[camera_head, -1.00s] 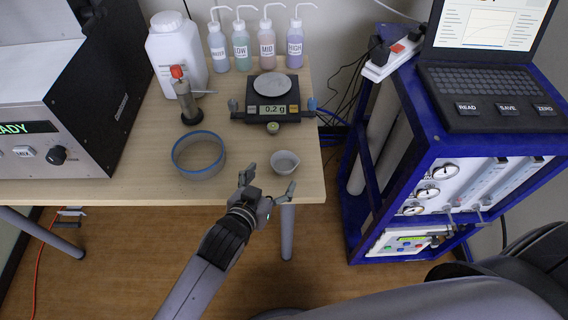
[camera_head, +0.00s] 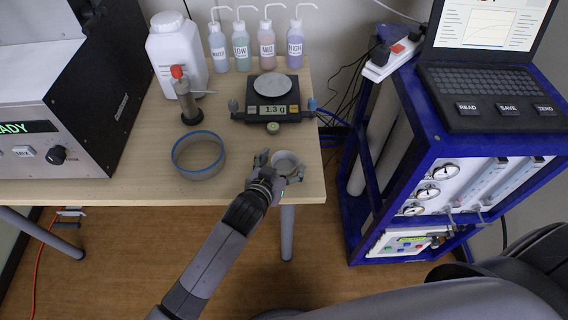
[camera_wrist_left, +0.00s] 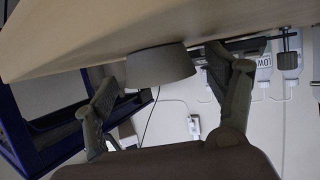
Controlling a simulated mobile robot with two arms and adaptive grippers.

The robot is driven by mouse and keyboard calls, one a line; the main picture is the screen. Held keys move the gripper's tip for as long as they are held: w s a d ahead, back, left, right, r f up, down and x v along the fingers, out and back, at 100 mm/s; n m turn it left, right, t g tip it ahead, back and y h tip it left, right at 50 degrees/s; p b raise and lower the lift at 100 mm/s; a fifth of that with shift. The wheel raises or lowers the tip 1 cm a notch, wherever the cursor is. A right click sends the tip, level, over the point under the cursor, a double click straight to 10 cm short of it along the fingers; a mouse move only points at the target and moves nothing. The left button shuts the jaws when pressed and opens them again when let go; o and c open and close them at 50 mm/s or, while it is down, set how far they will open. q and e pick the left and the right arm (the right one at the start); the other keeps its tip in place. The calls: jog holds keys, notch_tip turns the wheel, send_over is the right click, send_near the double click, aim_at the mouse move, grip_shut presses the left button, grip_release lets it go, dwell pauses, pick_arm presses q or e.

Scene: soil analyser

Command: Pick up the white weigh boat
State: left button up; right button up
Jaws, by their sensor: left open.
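The white weigh boat (camera_head: 286,160), a small pale round dish, stands on the wooden table near its front right corner. My left gripper (camera_head: 282,168) is open, with one finger on each side of the dish. In the left wrist view the dish (camera_wrist_left: 160,66) sits between the two spread fingers (camera_wrist_left: 168,95), with a visible gap on the left; contact on the right is unclear. My right gripper is not in view.
A balance (camera_head: 272,108) reading 1.3 g stands behind the dish. A blue-rimmed ring (camera_head: 199,171) lies left of it. Wash bottles (camera_head: 241,48) and a white jug (camera_head: 176,55) stand at the back. A blue-framed cart (camera_head: 443,146) is to the right, past the table edge.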

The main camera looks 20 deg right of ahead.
pick_arm(q)
jog(key=c, duration=0.9)
